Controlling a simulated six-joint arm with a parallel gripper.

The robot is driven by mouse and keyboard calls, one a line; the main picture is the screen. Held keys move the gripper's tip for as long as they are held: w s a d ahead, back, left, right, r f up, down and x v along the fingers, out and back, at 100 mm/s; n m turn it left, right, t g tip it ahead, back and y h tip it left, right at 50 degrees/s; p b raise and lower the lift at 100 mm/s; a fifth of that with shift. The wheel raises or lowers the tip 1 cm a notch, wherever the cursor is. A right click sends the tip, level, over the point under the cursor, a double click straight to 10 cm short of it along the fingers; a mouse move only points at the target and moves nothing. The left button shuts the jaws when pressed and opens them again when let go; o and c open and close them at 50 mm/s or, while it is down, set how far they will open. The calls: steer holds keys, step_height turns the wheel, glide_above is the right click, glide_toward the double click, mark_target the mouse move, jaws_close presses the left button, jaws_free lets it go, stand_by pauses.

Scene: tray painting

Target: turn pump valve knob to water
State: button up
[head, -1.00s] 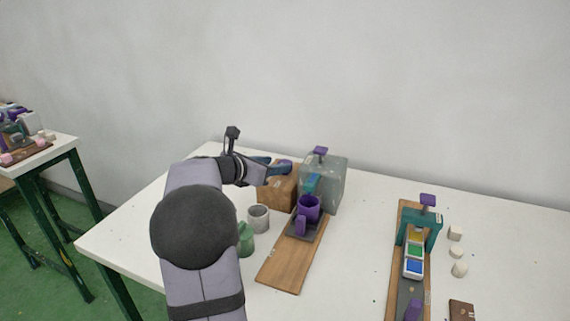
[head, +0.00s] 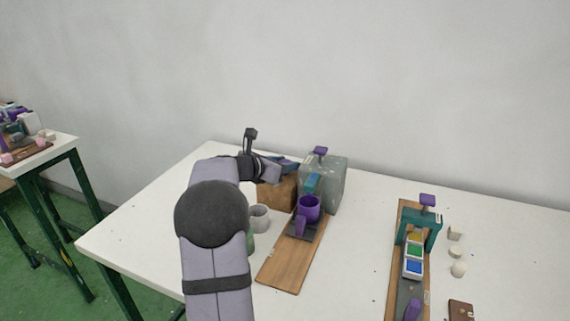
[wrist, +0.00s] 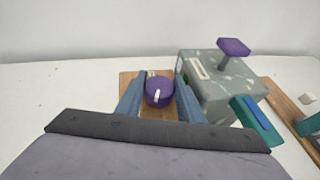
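The purple round knob (wrist: 159,91) with a white pointer mark sits on top of a brown wooden box (wrist: 130,84). My gripper (wrist: 161,88) has its two blue fingers apart, one on each side of the knob. A gap seems to show between the knob and the fingers, though contact low down cannot be told. In the head view the wooden box (head: 276,194) stands left of the grey pump box (head: 335,183), and my gripper (head: 288,163) is over it, hiding the knob. The knob's setting labels cannot be read.
The grey box with its purple top handle (wrist: 234,46) stands close to the right of my gripper. A grey cup (head: 261,217) stands nearby. A teal frame (head: 420,219) is farther right.

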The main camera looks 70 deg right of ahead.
steer(key=shift+r+m+g+y+p, duration=0.35)
steer(key=shift+m+g+p, duration=0.4)
steer(key=shift+p, duration=0.7)
steer(key=shift+c, duration=0.2)
steer(key=shift+m+g+p, duration=0.45)
steer(key=shift+g+p, duration=0.3)
steer(key=shift+p, duration=0.2)
steer(key=shift+f+m+y, duration=0.2)
steer(key=shift+m+y, duration=0.1)
steer(key=shift+y, duration=0.05)
steer(key=shift+g, duration=0.3)
steer(key=o, duration=0.8)
steer(key=shift+f, duration=0.1)
steer(key=shift+s+f+b, duration=0.1)
steer(key=shift+b, duration=0.4)
